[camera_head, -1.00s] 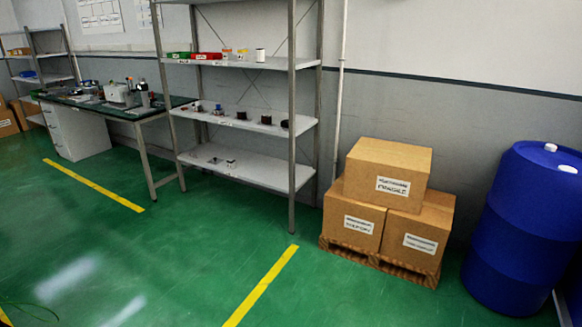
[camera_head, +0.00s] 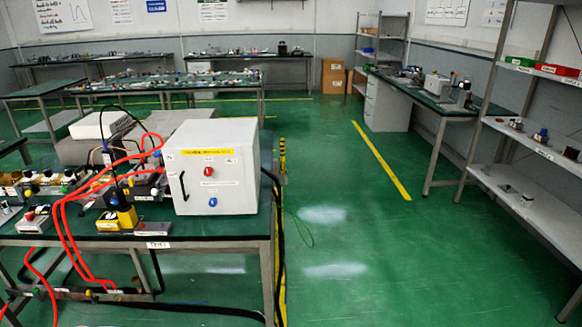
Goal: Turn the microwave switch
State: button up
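A white box-shaped unit (camera_head: 212,168), which looks like the microwave generator, stands on the dark green top of a workbench at the left. Its front carries a yellow label (camera_head: 206,152), a red knob or button (camera_head: 208,172), a blue one (camera_head: 212,202) and a black handle at the left. Which of these is the switch I cannot tell. My gripper is not in view.
Red hoses (camera_head: 62,225) and black cables run over the workbench (camera_head: 245,245) beside the unit and hang below it. Open green floor (camera_head: 350,250) lies right of the bench. A metal shelf (camera_head: 530,150) and a desk (camera_head: 440,105) stand along the right wall.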

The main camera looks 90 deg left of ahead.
aim_at(30, 216)
jog(key=u, duration=4.8)
jog(key=k, duration=0.5)
jog(key=z, duration=0.6)
jog(key=i, duration=0.95)
jog(key=z, duration=0.6)
jog(key=i, duration=0.95)
jog(key=u, duration=0.45)
